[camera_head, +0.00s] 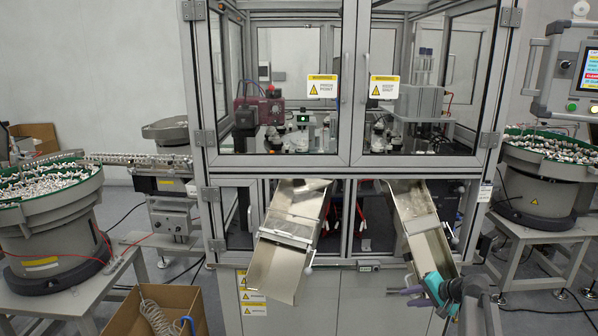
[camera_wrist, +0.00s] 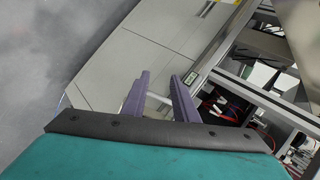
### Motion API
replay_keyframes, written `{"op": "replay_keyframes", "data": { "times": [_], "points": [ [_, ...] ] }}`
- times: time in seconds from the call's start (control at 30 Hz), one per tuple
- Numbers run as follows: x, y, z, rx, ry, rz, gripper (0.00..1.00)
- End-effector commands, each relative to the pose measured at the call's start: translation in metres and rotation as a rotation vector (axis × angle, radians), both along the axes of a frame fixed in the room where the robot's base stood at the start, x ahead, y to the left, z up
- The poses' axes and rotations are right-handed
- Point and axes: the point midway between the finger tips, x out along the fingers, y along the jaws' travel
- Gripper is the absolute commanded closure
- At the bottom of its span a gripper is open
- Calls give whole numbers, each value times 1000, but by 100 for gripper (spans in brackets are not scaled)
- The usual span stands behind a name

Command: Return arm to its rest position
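My gripper (camera_head: 406,296) is at the lower right in the head view, with a teal body and purple fingers. It is in front of the machine, by the lower end of the right metal chute (camera_head: 427,243). The gripper body overlaps the chute's lower end in the picture; I cannot tell whether they touch. In the wrist view my gripper (camera_wrist: 160,92) has its two purple fingers apart with nothing held between them. Beyond the fingers are the machine's pale lower panels (camera_wrist: 150,52).
The left metal chute (camera_head: 283,270) slopes out of the glazed machine cabinet (camera_head: 348,176). Bowl feeders stand at the left (camera_head: 50,222) and right (camera_head: 540,178). An open cardboard box (camera_head: 178,300) is at the lower left. A control panel (camera_head: 570,75) hangs at the upper right.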

Motion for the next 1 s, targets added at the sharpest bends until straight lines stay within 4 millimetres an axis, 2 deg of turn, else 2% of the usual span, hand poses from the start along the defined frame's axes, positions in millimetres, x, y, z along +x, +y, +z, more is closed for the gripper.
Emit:
{"op": "replay_keyframes", "data": {
  "times": [0.03,0.1,0.27,0.47,0.7,0.87,1.0],
  "points": [
    [-7,18,-20,1,27,23,73],
    [-15,38,-43,-4,62,52,73],
    [-39,84,-95,-15,142,122,73],
    [-79,137,-157,-40,245,214,73],
    [-141,192,-223,-79,367,333,73],
    [-189,220,-263,-114,449,412,73],
    [-235,240,-293,-148,521,484,73]
  ]
}}
